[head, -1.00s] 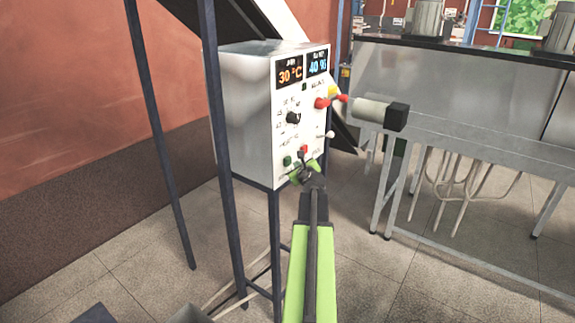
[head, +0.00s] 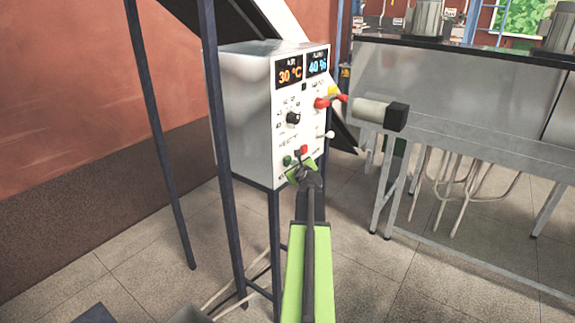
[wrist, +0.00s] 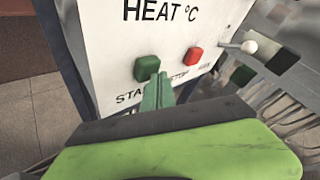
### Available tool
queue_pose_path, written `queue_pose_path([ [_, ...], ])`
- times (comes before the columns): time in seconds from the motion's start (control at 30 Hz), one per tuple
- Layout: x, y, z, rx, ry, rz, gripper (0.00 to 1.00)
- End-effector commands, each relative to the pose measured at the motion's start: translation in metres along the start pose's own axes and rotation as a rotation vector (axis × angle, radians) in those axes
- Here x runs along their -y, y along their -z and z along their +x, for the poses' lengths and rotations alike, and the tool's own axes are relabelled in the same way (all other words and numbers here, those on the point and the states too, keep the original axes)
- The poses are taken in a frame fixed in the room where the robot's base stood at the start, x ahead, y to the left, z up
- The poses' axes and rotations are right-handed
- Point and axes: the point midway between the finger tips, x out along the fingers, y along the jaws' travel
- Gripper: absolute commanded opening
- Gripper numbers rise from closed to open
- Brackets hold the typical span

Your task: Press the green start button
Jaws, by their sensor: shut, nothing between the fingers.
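The green start button (head: 287,160) is on the lower left of the white control panel's front face. In the wrist view the green button (wrist: 147,68) sits above the word that begins "STA". My gripper (head: 294,171) is in front of the panel's lower part, just below the button. In the wrist view its green fingers (wrist: 158,88) are closed together, empty, with the tips just below and right of the button. I cannot tell whether they touch the panel. The red stop button (wrist: 193,56) is to the right and also shows in the head view (head: 304,149).
The control box (head: 250,110) stands on dark legs and has a dial (head: 293,118), displays and a white-tipped lever (head: 329,134). A steel bench (head: 450,90) stands farther right. Dark posts (head: 216,150) rise at its left.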

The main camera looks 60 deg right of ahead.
Motion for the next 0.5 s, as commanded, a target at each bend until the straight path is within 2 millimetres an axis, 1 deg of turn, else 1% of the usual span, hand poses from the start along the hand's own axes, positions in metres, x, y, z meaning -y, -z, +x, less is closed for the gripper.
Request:
queue_pose_path([
  [0.5, -0.0037, -0.0036, 0.0047, 0.0, -0.001, 0.001, 0.0],
])
